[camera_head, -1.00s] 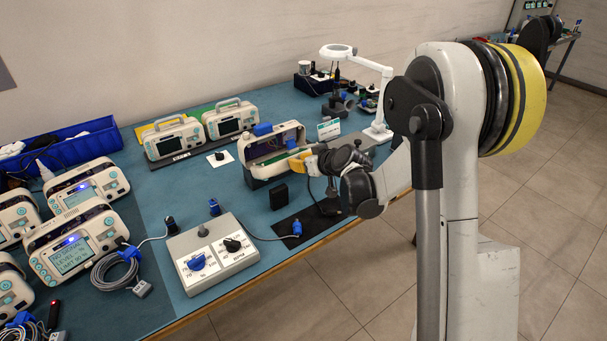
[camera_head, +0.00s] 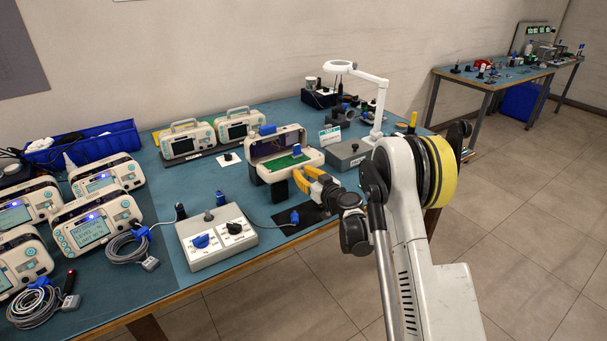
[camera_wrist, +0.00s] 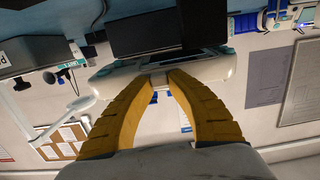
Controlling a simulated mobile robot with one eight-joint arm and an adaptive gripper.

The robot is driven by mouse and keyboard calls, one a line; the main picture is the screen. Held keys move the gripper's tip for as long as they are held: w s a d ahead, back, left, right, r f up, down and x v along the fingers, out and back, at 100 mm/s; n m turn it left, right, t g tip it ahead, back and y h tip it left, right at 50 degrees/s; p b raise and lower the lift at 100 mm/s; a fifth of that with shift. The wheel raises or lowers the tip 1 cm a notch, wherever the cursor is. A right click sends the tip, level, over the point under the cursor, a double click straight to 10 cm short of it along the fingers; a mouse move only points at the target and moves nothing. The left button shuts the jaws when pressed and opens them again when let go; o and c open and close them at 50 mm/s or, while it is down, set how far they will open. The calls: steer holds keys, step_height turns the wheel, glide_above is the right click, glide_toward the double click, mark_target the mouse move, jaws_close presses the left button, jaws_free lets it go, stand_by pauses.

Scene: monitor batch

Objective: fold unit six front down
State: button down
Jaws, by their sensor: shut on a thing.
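Unit six is the opened white monitor case (camera_head: 277,138) in the middle of the bench, with a blue piece on top of its left side. Its front (camera_head: 290,171) is tipped forward, roughly level, and a green board shows with a blue part standing on it. My gripper (camera_head: 303,177) has yellow fingers and is at the front's near edge. In the wrist view my gripper (camera_wrist: 160,82) is shut on a small part at the pale edge of the front (camera_wrist: 208,69). The fingers hide most of that part.
A control box with two knobs (camera_head: 216,235) stands left of my gripper, near a black mat (camera_head: 304,218). Several monitors stand at the left, two at the back. A grey box (camera_head: 346,154) and a magnifier lamp (camera_head: 370,77) are to the right.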

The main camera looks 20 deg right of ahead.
steer(key=shift+f, duration=0.25)
stand_by(0.4)
steer(key=c, duration=1.5)
jaws_free()
steer(key=shift+c, duration=0.2)
steer(key=f+v, duration=0.1)
steer(key=v, duration=1.1)
steer(key=shift+r, duration=0.25)
